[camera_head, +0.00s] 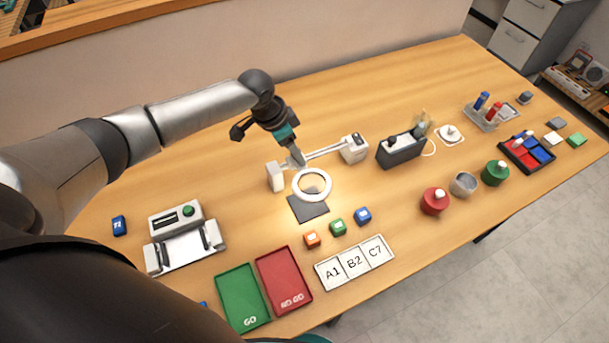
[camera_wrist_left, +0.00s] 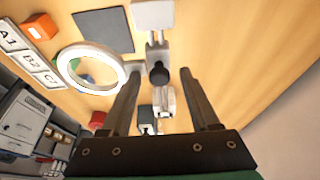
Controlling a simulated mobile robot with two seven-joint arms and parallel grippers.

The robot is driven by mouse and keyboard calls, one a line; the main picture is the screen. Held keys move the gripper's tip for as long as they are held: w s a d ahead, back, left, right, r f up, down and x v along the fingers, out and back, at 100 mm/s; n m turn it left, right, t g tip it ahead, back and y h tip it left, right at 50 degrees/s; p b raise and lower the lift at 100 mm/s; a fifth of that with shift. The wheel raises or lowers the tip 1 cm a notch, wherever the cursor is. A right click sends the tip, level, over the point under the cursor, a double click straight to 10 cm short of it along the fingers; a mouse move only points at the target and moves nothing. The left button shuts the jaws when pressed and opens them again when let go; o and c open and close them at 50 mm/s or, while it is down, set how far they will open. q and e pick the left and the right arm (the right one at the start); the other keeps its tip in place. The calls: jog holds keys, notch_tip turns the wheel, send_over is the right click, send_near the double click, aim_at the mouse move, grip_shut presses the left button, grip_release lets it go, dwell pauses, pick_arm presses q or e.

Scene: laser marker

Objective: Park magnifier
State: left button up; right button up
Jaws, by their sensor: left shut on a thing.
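The magnifier (camera_head: 328,192) is a white ring lens on a rail (camera_head: 325,154) between two white end posts, the left one (camera_head: 276,177) and the right one (camera_head: 354,148). The ring stands near the left post, above the edge of a dark grey pad (camera_head: 308,212). My left gripper (camera_head: 298,160) reaches down behind the ring and is shut on the magnifier's handle. In the left wrist view the white ring (camera_wrist_left: 66,62) is left of the fingers, and a dark knob (camera_wrist_left: 158,75) shows between the fingertips (camera_wrist_left: 159,72). The exact contact is partly hidden. My right gripper is not in view.
A black holder (camera_head: 401,152) stands right of the rail. Small orange (camera_head: 312,239), green (camera_head: 338,227) and blue (camera_head: 362,215) blocks lie in front, with a label card (camera_head: 335,283) and the GO (camera_head: 229,283) and NO GO (camera_head: 272,268) trays nearer. A grey device (camera_head: 177,261) is at left.

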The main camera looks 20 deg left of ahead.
pick_arm(q)
jog(key=shift+s+a+f+g, duration=0.15)
jog(key=shift+s+a+f, duration=0.05)
jog(key=shift+s+f, duration=0.25)
jog(key=shift+s+a+f+g, duration=0.15)
jog(key=shift+s+f, duration=0.2)
jog(key=shift+f, duration=0.1)
jog(key=c, duration=0.6)
jog(key=shift+w+d+b, duration=1.15)
jog(key=shift+w+d, duration=0.6)
jog(key=shift+w, duration=0.3)
jog(key=shift+w+d+f+b, duration=0.1)
jog(key=shift+w+d+b, duration=0.7)
jog(key=shift+w, duration=0.15)
jog(key=shift+w+d+b, duration=0.75)
jog(key=shift+w, duration=0.2)
jog(key=o, duration=0.8)
jog(key=shift+w, duration=0.1)
notch_tip(320, 180, up, 8)
jog(key=p, duration=0.7)
jog(key=shift+w+d+f+p, duration=0.25)
jog(key=shift+w+p, duration=0.05)
jog(key=shift+p, duration=0.1)
